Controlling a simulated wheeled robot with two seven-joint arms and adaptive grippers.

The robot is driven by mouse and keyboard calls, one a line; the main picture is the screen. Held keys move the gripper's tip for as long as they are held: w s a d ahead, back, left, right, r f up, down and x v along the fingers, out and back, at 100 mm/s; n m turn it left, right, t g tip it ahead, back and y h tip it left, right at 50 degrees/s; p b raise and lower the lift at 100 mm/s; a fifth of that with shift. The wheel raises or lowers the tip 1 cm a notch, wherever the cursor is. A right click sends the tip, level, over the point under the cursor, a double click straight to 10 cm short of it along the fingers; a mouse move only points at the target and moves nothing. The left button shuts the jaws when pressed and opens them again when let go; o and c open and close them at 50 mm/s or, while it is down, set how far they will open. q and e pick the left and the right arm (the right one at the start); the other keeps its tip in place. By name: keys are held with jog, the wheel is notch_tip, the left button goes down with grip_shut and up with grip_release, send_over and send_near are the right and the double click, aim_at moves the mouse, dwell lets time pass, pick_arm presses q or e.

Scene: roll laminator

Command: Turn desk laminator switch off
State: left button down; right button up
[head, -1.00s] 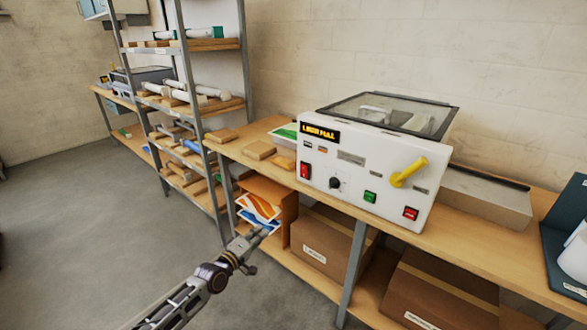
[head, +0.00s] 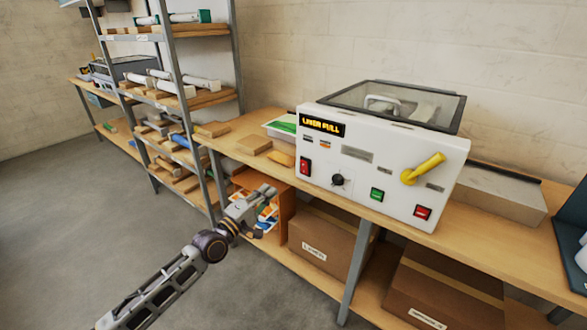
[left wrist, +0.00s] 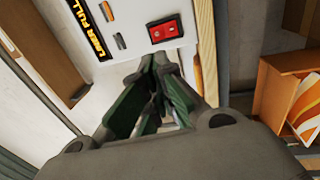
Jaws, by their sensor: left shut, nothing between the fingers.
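The white desk laminator (head: 350,180) stands on the wooden bench, with a dark clear lid and a lit yellow display. A red rocker switch (head: 305,166) sits at the left of its front panel; it also shows in the left wrist view (left wrist: 165,31). A black knob (head: 338,180), a green button (head: 377,195), a second red switch (head: 423,212) and a yellow lever (head: 423,168) are further right. My left gripper (head: 266,191) is shut and empty, below and left of the red rocker switch, apart from the panel. My right gripper is not in view.
The wooden bench (head: 235,148) holds wood blocks left of the laminator and a grey box (head: 500,195) to its right. Cardboard boxes (head: 325,240) sit on the lower shelf. A metal rack (head: 185,100) stands at left. The grey floor in front is clear.

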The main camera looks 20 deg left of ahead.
pick_arm(q)
jog(key=shift+w, duration=0.15)
send_near(304, 168)
jog(key=shift+w+a+r, duration=0.55)
jog(key=shift+w+r, duration=0.4)
jog(key=shift+w, duration=0.8)
jog(key=shift+x, duration=1.95)
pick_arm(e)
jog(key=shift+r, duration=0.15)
pick_arm(q)
jog(key=p, duration=0.3)
jog(key=shift+w+d+r+g, duration=0.1)
jog(key=shift+w+g, duration=0.2)
jog(key=shift+g, duration=0.1)
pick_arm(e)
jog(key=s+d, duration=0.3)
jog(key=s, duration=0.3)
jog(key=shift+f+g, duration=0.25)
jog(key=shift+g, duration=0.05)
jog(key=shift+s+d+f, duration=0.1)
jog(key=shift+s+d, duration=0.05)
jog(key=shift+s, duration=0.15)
pick_arm(q)
jog(key=shift+p, duration=0.3)
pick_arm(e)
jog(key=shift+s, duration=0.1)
